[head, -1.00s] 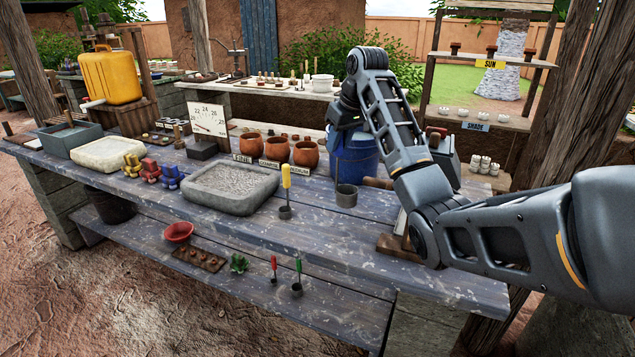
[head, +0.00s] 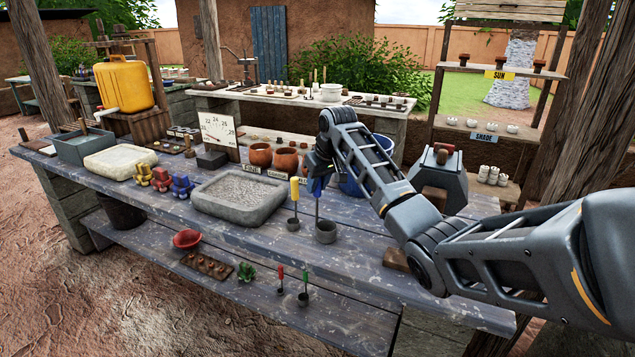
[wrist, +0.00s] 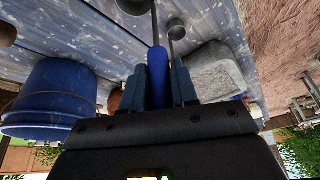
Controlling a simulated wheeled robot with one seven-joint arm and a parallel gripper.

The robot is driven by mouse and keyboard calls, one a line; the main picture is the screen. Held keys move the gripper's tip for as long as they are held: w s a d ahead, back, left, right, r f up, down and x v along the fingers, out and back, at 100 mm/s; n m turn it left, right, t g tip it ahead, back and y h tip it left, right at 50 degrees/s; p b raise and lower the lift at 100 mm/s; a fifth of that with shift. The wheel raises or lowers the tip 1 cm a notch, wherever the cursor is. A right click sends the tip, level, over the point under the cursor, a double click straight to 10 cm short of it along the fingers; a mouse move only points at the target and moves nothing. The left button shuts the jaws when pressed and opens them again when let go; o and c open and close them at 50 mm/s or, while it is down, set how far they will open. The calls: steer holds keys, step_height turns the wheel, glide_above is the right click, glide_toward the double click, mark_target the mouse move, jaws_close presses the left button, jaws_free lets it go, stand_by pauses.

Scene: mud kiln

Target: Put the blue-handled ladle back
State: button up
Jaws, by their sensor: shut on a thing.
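The blue-handled ladle hangs upright from my gripper (head: 317,176), with its handle (head: 317,189) between the fingers and its grey cup (head: 326,232) low over the front of the table. I cannot tell whether the cup touches the tabletop. In the wrist view the blue handle (wrist: 157,65) is clasped between the two dark fingers. A yellow-handled ladle (head: 294,190) stands upright just left of it, cup down. A red-handled ladle (head: 280,275) and a green-handled ladle (head: 305,283) are lower, at the lower shelf.
A stone basin (head: 240,213) lies left of the ladles. The tabletop's front right is mostly clear.

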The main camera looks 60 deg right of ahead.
steer(key=o, duration=0.9)
steer(key=shift+o, duration=0.2)
steer(key=b+v, duration=0.1)
steer(key=v, duration=1.1)
